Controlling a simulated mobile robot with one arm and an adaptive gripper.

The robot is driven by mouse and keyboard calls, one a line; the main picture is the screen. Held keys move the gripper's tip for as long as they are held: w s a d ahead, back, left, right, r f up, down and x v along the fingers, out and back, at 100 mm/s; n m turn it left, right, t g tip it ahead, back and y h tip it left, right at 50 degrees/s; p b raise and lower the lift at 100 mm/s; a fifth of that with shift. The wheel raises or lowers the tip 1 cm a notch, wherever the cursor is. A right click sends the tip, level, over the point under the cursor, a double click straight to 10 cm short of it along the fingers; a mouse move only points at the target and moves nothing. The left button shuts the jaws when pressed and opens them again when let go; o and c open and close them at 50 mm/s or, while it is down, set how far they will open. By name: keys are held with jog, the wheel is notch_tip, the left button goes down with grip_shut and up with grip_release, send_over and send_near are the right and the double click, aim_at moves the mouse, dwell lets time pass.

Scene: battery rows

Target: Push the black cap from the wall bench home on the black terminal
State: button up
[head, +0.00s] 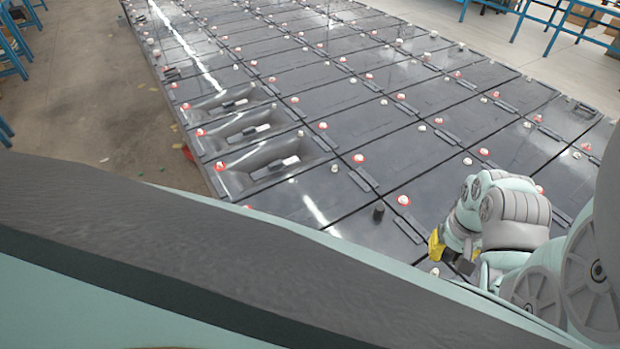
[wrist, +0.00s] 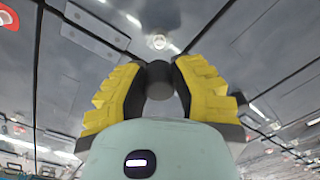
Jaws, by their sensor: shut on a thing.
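My gripper (wrist: 158,84) is shut on a short black cap (wrist: 158,76), held between its dark fingertips in the wrist view. The yellow fingers frame it on both sides. A pale terminal post without a red ring (wrist: 158,42) shows just beyond the cap; a gap appears between them in the picture. In the head view my gripper (head: 438,247) is low over the batteries at lower right, and the held cap cannot be made out there. A black upright cylinder (head: 379,211), much like a cap, stands on a battery to its left.
Rows of dark grey batteries (head: 330,205) fill the floor area, with red-ringed terminals (head: 403,200) and plain pale ones. Connector bars (head: 363,179) bridge some seams. Several left batteries have recesses (head: 275,162). Blue-framed benches (head: 555,25) stand at the back right.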

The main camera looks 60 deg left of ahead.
aim_at(436, 271)
jog(key=shift+f+b, duration=1)
jog(key=shift+f, duration=1.15)
jog(key=shift+d+b, duration=0.1)
jog(key=shift+b, duration=0.25)
jog(key=shift+f+b, duration=1.45)
jog(key=shift+b, duration=0.15)
dwell(1.4)
jog(key=shift+c, duration=0.5)
jog(key=o, duration=1.5)
jog(key=shift+c, duration=0.2)
jog(key=shift+r, duration=0.15)
jog(key=shift+r+p, duration=2.1)
jog(key=shift+r, duration=1.3)
